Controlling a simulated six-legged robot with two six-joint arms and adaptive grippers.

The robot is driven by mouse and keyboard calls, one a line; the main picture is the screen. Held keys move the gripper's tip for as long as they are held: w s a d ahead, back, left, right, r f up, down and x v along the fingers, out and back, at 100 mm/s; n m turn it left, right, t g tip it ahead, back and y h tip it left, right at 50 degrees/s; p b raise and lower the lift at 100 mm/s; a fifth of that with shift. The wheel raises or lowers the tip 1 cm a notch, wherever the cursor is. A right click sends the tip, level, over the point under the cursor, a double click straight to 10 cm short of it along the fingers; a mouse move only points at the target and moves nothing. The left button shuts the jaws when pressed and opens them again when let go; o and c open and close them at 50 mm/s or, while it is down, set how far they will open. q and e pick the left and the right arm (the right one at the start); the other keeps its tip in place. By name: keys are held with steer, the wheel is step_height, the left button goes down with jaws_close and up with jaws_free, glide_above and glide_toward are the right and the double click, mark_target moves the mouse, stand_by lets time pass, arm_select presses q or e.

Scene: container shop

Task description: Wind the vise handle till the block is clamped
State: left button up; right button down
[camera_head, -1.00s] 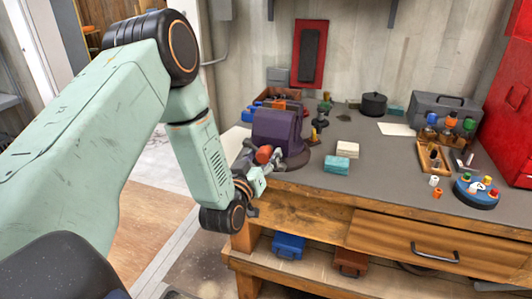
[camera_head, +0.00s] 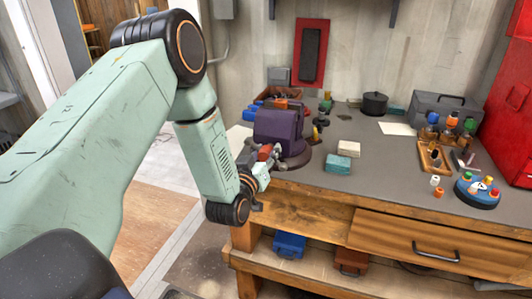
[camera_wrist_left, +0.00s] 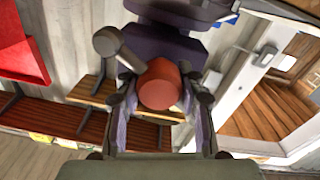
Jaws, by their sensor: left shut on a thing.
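The purple vise (camera_head: 278,130) stands at the bench's left front corner; its body also shows at the top of the left wrist view (camera_wrist_left: 165,42). Its handle ends in an orange-red knob (camera_head: 264,153), which fills the middle of the left wrist view (camera_wrist_left: 159,84). My left gripper (camera_head: 267,162) is at the front of the vise, its fingers (camera_wrist_left: 160,100) shut on the knob from both sides. The vise jaws are hidden, so I cannot tell whether a block is between them. A teal block (camera_head: 337,164) and a white block (camera_head: 349,148) lie right of the vise. My right gripper is out of view.
A tray with bottles (camera_head: 433,157) and a round blue holder (camera_head: 477,194) stand on the bench's right side. A black pot (camera_head: 374,103) and grey toolbox (camera_head: 443,108) are at the back. The bench top (camera_head: 380,185) between is clear.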

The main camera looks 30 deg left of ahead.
arm_select(q)
steer(key=shift+c, duration=1.3)
steer(key=shift+r, duration=0.1)
steer(key=m+p, duration=0.2)
steer(key=m, duration=0.2)
steer(key=shift+d+m, duration=0.1)
steer(key=shift+m, duration=0.2)
steer(key=m+p, duration=0.2)
steer(key=m, duration=0.2)
steer(key=shift+p, duration=0.35)
steer(key=m+p, duration=0.3)
steer(key=m, duration=0.3)
steer(key=shift+d+m, duration=0.1)
steer(key=shift+m, duration=0.2)
steer(key=m, duration=0.2)
steer(key=m+p, duration=0.1)
steer(key=m, duration=0.1)
steer(key=shift+f+g, duration=0.3)
steer(key=shift+f, duration=0.05)
steer(key=shift+f+p, duration=0.1)
steer(key=shift+p, duration=0.2)
